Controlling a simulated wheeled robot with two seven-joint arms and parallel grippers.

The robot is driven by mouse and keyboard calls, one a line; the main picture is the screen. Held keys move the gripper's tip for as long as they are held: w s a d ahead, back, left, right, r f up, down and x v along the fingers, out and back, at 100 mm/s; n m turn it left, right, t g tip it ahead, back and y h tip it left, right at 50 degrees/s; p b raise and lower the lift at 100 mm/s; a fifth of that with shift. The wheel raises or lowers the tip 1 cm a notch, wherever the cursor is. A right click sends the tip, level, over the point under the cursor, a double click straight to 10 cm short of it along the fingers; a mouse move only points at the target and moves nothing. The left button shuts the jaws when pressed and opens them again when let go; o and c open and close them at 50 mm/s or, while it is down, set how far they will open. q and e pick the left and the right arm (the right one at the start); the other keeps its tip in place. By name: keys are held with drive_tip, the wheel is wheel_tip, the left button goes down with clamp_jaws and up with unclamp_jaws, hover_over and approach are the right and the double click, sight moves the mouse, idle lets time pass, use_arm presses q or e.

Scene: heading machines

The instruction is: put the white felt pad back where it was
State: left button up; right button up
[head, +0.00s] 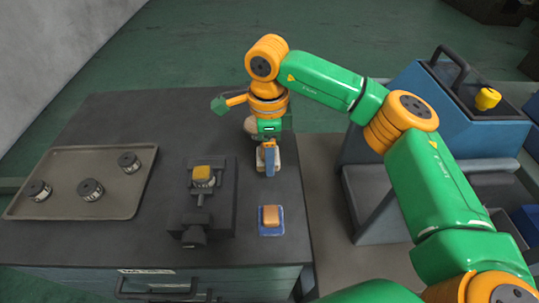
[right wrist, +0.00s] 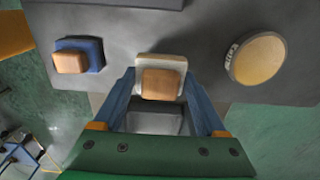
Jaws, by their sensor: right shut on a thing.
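The white felt pad (right wrist: 160,61) carries a tan block on top. In the right wrist view it is between the two blue fingers of my right gripper (right wrist: 160,84), which is shut on it. In the head view the pad (head: 278,160) is partly hidden behind the right gripper (head: 269,172), near the right edge of the dark bench. I cannot tell whether the pad touches the bench or hangs just above it. My left gripper is not in view.
A blue pad with a tan block (head: 271,220) lies nearer on the bench (head: 120,240). A round tan-faced disc (right wrist: 257,58) lies beyond the gripper. A dark fixture with a yellow top (head: 202,174) and a tray (head: 60,207) with several dark cylinders stand left. Blue machinery (head: 430,100) is right.

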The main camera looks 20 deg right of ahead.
drive_tip(key=f+p, duration=0.1)
drive_tip(key=f, duration=0.2)
drive_tip(key=shift+w+d+f+p, duration=0.1)
drive_tip(key=shift+w+f+p, duration=0.25)
drive_tip(key=shift+p, duration=0.05)
drive_tip(key=shift+f+b, duration=0.45)
drive_tip(key=shift+f, duration=0.05)
drive_tip(key=o, duration=1.1)
drive_tip(key=shift+s, duration=0.15)
drive_tip(key=shift+o, duration=0.2)
drive_tip(key=shift+f, duration=0.1)
drive_tip(key=shift+s, duration=0.1)
drive_tip(key=shift+r, duration=0.2)
drive_tip(key=r, duration=0.6)
drive_tip(key=r+b, duration=0.1)
drive_tip(key=r, duration=0.4)
drive_tip(key=shift+w+r, duration=0.2)
drive_tip(key=shift+r, duration=0.6)
